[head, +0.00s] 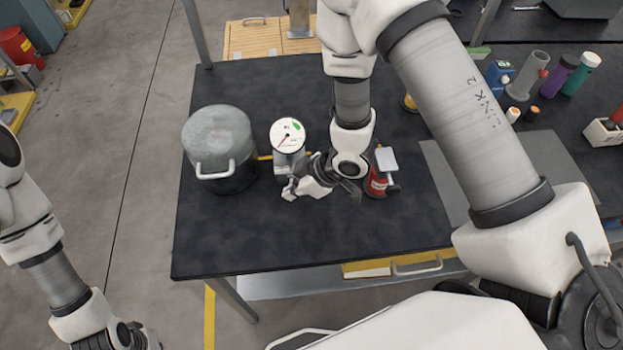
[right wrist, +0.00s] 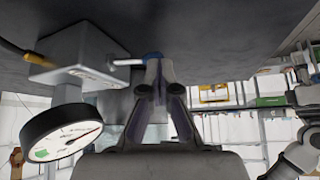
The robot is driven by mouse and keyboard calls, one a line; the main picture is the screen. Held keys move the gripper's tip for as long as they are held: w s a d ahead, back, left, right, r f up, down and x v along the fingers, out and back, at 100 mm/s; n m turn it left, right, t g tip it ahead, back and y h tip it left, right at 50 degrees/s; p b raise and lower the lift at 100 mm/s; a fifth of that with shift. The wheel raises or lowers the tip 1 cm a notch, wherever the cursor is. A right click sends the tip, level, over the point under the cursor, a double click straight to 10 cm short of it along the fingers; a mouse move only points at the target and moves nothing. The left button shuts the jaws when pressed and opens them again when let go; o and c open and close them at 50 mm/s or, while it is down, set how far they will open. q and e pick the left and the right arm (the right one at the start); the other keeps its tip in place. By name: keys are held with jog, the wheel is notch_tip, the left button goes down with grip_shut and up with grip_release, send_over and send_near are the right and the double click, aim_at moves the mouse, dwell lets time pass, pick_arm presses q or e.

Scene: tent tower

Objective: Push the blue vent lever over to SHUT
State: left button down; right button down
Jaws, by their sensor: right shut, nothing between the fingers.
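The vent lever shows in the right wrist view as a pale rod ending in a blue knob (right wrist: 153,56). It sticks out from a grey box (right wrist: 80,48), which carries a round white gauge (right wrist: 62,132). My right gripper (right wrist: 155,72) is shut and empty, its tips right at the blue knob; I cannot tell whether they touch it. In the head view the gauge (head: 287,135) stands on the table, and my right gripper (head: 293,188) is low in front of it, hiding the lever. No SHUT marking is readable. My left gripper (head: 128,336) is far off at the lower left, its fingers unclear.
A grey lidded pot (head: 218,140) stands left of the gauge on the black table (head: 260,235). A red can-like object (head: 378,184) is close to the right of my right wrist. Bottles (head: 580,73) stand at the far right. The table's front is clear.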

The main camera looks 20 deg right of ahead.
jog(key=shift+a, duration=0.25)
jog(key=shift+w+d+p, duration=0.3)
jog(key=shift+w+d, duration=0.35)
